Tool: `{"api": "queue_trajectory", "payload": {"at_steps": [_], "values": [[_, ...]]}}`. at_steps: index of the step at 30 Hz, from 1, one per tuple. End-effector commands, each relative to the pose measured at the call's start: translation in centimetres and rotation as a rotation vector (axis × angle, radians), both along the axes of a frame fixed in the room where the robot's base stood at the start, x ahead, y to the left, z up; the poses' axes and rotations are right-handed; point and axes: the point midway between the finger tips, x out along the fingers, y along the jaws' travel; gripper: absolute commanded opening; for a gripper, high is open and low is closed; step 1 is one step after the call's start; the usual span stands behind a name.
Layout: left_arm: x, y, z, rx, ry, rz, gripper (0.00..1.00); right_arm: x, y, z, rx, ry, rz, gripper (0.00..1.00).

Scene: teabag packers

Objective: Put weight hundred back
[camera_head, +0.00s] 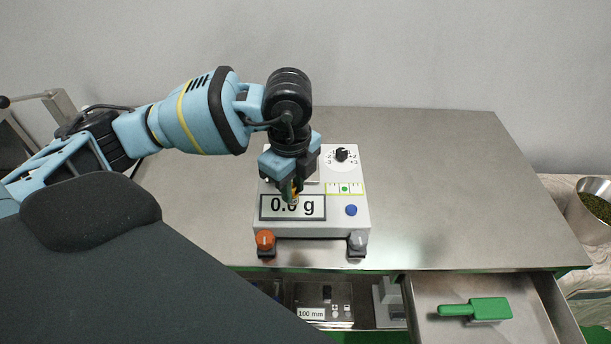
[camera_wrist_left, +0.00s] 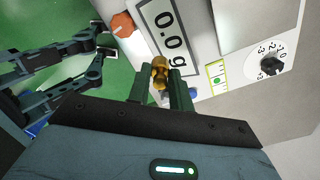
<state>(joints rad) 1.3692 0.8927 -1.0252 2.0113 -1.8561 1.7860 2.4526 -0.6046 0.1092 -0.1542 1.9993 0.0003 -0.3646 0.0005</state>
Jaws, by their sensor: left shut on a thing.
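My left gripper (camera_head: 292,192) is above the front of the white scale (camera_head: 310,230), over its display, which reads 0.0 g. In the left wrist view its fingers (camera_wrist_left: 163,90) are shut on a small brass weight (camera_wrist_left: 160,70), which looks knob-shaped and stands out beyond the fingertips. The weight is mostly hidden by the fingers in the head view. No marking on it can be read. My right gripper cannot be made out in either view.
The scale stands on a steel table (camera_head: 450,190). Below the table's front edge are a box labelled 100 mm (camera_head: 311,313) and an open drawer (camera_head: 432,294) holding a green-handled tool (camera_head: 489,309). A metal bowl (camera_head: 580,210) is at the right. The table is clear right of the scale.

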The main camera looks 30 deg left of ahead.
Motion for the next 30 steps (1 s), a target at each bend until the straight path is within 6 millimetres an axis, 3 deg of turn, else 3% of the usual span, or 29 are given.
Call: {"api": "queue_trajectory", "payload": {"at_steps": [5,30], "values": [[-0.2,-0.3,0.1,0.001,-0.004,-0.213,0.00,0.0,0.0,0.0,-0.001,0.000,0.001,0.36],[-2.1,-2.3,0.3,0.014,-0.010,-1.957,0.00,0.6,0.0,0.1,-0.001,-0.010,0.001,0.36]]}}
